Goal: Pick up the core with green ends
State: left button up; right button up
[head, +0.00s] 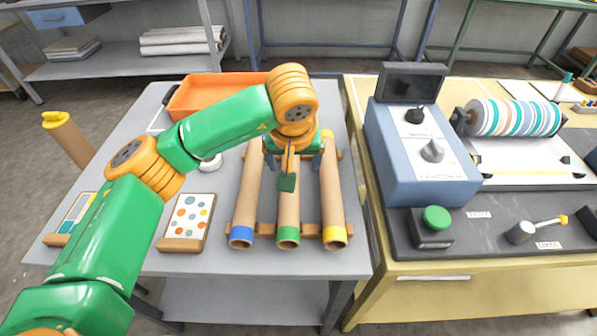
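Three brown tube cores lie side by side, pointing towards me, on a wooden rack on the grey table. The core with green ends (288,215) is in the middle, between the core with blue ends (246,205) on the left and the core with yellow ends (332,200) on the right. My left gripper (292,170) is over the far part of the green-ended core. Its fingers look spread apart, one on each side of that core; their tips are partly hidden. My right gripper is not in view.
The wooden rack (312,230) holds the cores. An orange tray (215,88) lies behind my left arm. A dotted card (186,218) stands on the table's left part. A blue control box (425,160) and a striped roller (515,117) stand on the yellow bench at right.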

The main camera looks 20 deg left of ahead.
pick_arm(q)
jog(key=s+f+p, duration=0.1)
jog(key=s+f, duration=0.1)
jog(key=f, duration=0.1)
jog(key=shift+a+p, duration=0.35)
jog(key=shift+a, duration=0.05)
jog(key=x, duration=0.2)
jog(key=shift+w+f, duration=0.2)
jog(key=shift+w, duration=0.1)
jog(key=shift+w+f, duration=0.15)
jog(key=shift+w, duration=0.05)
jog(key=shift+s, duration=0.15)
jog(key=c, duration=0.6)
grip_shut()
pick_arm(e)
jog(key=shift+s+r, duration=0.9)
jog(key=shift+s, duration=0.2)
